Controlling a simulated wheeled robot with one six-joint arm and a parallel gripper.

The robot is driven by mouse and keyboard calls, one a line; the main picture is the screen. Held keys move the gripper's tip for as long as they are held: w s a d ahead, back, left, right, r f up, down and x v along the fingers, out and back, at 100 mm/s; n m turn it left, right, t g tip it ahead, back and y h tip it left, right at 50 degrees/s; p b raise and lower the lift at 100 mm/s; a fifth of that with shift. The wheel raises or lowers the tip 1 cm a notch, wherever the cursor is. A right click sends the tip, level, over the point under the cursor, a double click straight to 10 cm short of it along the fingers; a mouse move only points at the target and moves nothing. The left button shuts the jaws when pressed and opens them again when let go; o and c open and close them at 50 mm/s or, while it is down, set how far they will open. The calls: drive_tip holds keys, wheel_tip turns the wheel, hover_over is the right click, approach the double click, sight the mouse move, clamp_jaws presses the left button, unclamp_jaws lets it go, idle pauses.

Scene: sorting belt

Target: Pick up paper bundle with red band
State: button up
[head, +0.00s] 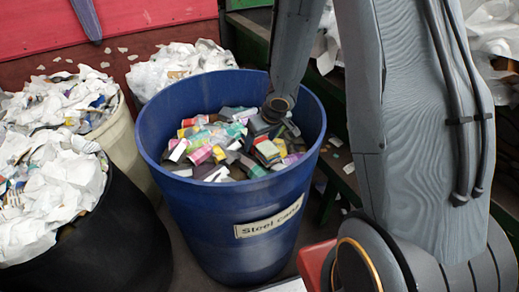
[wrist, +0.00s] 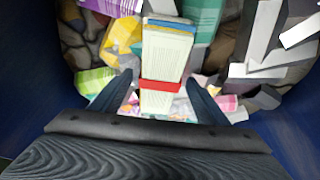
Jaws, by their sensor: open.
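The paper bundle (wrist: 167,50) has printed white pages, a blue strip at its far end and a red band (wrist: 160,86) around its near part. It lies among mixed items in the blue bin. My gripper (wrist: 159,78) is open, with one finger on each side of the bundle's banded end in the wrist view. I cannot tell whether the fingers touch it. In the head view my gripper (head: 278,104) reaches down into the blue bin (head: 225,215); I cannot pick out the banded bundle there.
The blue bin bears a "Steel cans" label (head: 268,217) and holds many small boxes and blocks. A grey block-like item (wrist: 265,60) lies right of the bundle. A black bin (head: 95,245) and a cream bin (head: 125,140) of paper stand left.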

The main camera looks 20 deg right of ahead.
sight(260, 140)
drive_tip(key=shift+x, duration=0.75)
drive_tip(key=c, duration=1.3)
drive_tip(key=shift+r, duration=0.15)
wheel_tip(260, 140, up, 10)
drive_tip(key=p, duration=0.9)
